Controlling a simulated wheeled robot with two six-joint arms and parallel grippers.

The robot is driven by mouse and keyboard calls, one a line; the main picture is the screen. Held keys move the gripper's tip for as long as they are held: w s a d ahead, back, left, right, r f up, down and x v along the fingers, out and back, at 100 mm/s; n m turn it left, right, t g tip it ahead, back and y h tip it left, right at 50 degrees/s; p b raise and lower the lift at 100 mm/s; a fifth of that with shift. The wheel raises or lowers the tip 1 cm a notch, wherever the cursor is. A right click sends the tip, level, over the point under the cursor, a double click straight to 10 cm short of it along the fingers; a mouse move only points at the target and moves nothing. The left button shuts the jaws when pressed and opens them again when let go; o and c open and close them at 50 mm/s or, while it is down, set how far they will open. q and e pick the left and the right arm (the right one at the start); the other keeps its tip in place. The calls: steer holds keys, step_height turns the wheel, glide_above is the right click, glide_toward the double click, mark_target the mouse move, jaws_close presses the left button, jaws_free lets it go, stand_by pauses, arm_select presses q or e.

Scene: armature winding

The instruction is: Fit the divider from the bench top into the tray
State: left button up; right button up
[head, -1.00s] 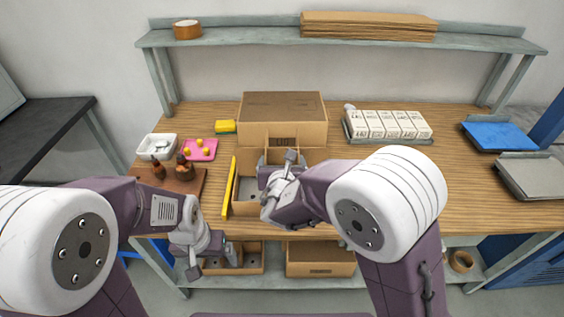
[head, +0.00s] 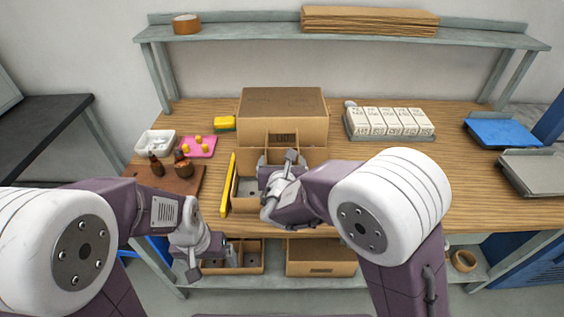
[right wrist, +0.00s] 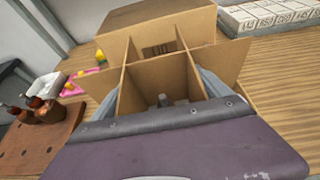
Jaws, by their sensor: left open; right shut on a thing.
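The divider (right wrist: 158,80) is brown cardboard with crossing upright panels, seen close in the right wrist view. My right gripper (head: 275,190) is shut on it; its grey fingers show beside the panels in the right wrist view. The tray (head: 244,208) is an open brown cardboard box on the bench top, part of its floor showing at left. The divider is at the tray, largely hidden by my right gripper in the head view; I cannot tell how deep it sits. My left gripper (head: 222,254) is open and empty, low in front of the bench edge.
A brown box (head: 283,110) stands right behind the tray. A yellow strip (head: 228,184) stands along the tray's left side. White boxes (head: 388,121) stand at right.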

steer(key=o, duration=1.2)
steer(key=v, duration=0.9)
steer(key=shift+p, duration=0.4)
steer(key=p+v, duration=0.1)
steer(key=v, duration=0.8)
steer(key=shift+s+p, duration=0.1)
steer(key=shift+p, duration=0.3)
